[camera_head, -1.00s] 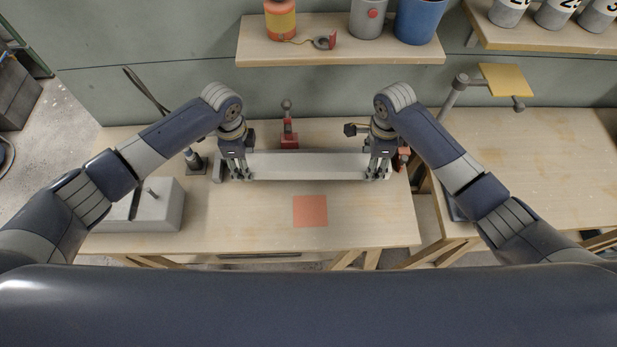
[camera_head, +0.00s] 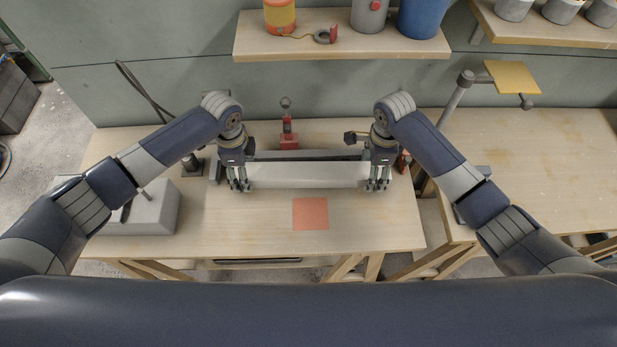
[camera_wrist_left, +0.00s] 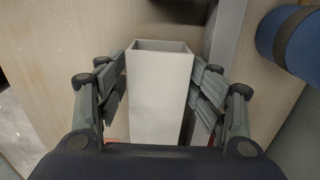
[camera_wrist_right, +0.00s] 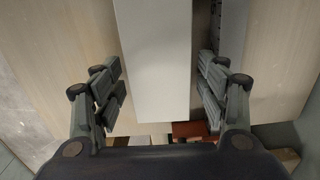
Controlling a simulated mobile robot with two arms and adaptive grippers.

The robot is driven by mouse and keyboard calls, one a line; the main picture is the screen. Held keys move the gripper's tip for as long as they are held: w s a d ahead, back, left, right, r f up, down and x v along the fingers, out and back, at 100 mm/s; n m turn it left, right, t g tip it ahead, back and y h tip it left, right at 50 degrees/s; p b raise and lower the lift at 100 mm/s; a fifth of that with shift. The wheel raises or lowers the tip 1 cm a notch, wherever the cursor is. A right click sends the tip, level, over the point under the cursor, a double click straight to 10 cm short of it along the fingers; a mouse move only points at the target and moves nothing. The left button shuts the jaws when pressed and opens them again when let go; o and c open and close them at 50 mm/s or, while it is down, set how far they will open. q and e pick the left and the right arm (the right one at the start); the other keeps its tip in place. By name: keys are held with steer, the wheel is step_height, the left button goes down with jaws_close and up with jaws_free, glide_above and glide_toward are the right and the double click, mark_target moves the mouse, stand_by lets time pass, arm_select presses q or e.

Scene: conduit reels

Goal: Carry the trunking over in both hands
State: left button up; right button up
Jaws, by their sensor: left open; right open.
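The trunking (camera_head: 305,176) is a long pale grey hollow box section. It lies crosswise over the workbench, behind the flat red square (camera_head: 310,213). My left gripper (camera_head: 239,187) is open at its left end, with fingers on both sides; the left wrist view shows the trunking's open end (camera_wrist_left: 160,95) between them. My right gripper (camera_head: 378,186) is open at the right end, and the right wrist view shows the trunking (camera_wrist_right: 155,60) between its fingers with small gaps. Whether the trunking rests on the bench is hard to tell.
A grey strip (camera_head: 300,155) and a red clamp-like fixture (camera_head: 289,132) are behind the trunking. A grey block (camera_head: 150,212) stands at the bench's left. A shelf (camera_head: 340,46) with tins hangs behind. The bench front (camera_head: 260,235) around the red square is clear.

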arm_select(q)
steer(key=shift+w, duration=0.15)
step_height(320, 180, up, 8)
steer(key=shift+f, duration=0.2)
steer(key=shift+r, duration=0.15)
arm_select(e)
steer(key=shift+w+r, duration=0.1)
steer(key=shift+r, duration=0.05)
step_height(320, 180, up, 12)
steer(key=shift+f, duration=0.2)
stand_by(0.5)
